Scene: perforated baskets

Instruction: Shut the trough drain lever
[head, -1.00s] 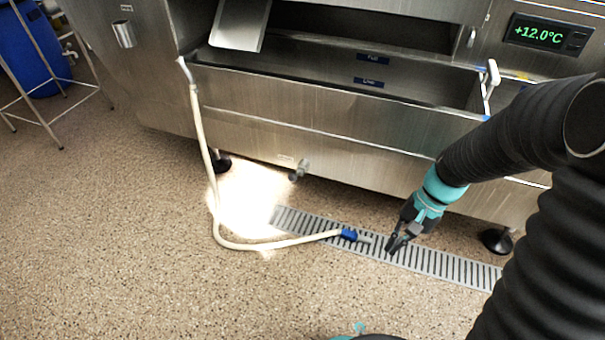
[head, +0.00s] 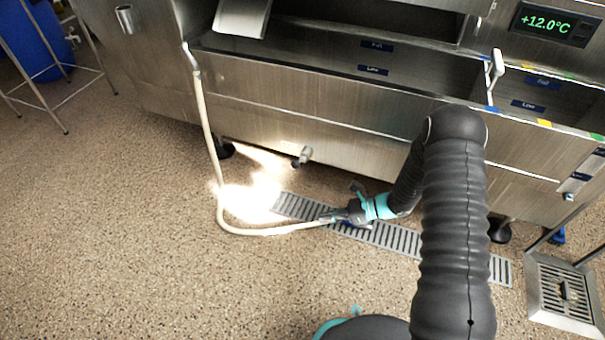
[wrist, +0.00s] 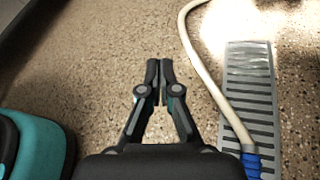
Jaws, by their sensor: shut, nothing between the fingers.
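The trough (head: 300,105) is a long stainless steel basin. A small drain valve (head: 305,154) sticks out low on its front, with a short dark piece that may be its lever (head: 296,163); its exact setting is too small to tell. My gripper (head: 324,218) is low over the floor, below and right of the valve, pointing left and apart from it. In the wrist view my gripper's fingers (wrist: 160,66) are together and empty. The valve is not in the wrist view.
A cream hose (head: 206,130) hangs from the trough's left corner and runs over the floor. Its blue end (wrist: 250,163) lies on the floor grate (head: 400,238), beside my gripper. Open floor lies at left.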

